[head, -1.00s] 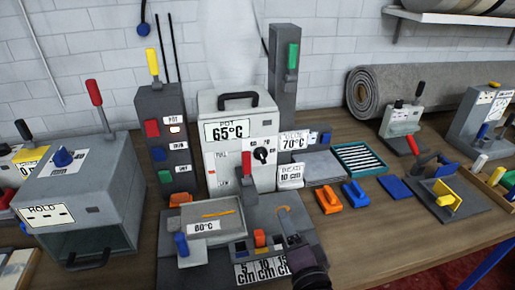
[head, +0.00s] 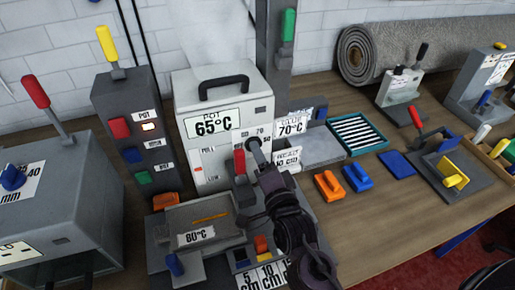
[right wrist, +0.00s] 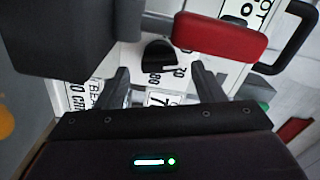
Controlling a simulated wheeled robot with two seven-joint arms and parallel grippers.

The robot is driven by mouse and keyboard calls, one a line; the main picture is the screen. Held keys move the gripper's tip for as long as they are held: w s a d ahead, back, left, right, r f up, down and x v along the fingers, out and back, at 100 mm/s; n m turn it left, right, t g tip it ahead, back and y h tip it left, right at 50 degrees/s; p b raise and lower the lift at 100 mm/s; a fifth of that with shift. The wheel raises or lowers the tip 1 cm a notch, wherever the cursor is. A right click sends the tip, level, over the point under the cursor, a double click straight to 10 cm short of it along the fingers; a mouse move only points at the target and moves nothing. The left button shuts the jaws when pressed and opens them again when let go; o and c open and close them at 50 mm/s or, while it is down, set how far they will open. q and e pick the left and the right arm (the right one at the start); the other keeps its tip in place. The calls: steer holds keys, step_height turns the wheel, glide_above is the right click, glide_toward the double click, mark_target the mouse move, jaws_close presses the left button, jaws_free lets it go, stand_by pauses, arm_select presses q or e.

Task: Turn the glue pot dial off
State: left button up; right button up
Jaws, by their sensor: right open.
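The glue pot (head: 222,98) is a pale box with a black top handle and a 65°C label, at the middle of the head view. My right gripper (head: 262,163) is at the pot's front face. In the right wrist view its two fingers (right wrist: 163,82) are apart, with nothing gripped between them; whether they touch the dial is unclear. My left gripper is not in view.
A red-handled lever (head: 239,162) stands close left of my right gripper. A grey switch tower (head: 129,130) with colored buttons stands left of the pot. Orange (head: 328,186) and blue blocks lie to the right.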

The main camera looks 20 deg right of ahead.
mark_target(254, 138)
steer(key=w, duration=0.2)
steer(key=shift+w, duration=0.3)
steer(key=c, duration=1)
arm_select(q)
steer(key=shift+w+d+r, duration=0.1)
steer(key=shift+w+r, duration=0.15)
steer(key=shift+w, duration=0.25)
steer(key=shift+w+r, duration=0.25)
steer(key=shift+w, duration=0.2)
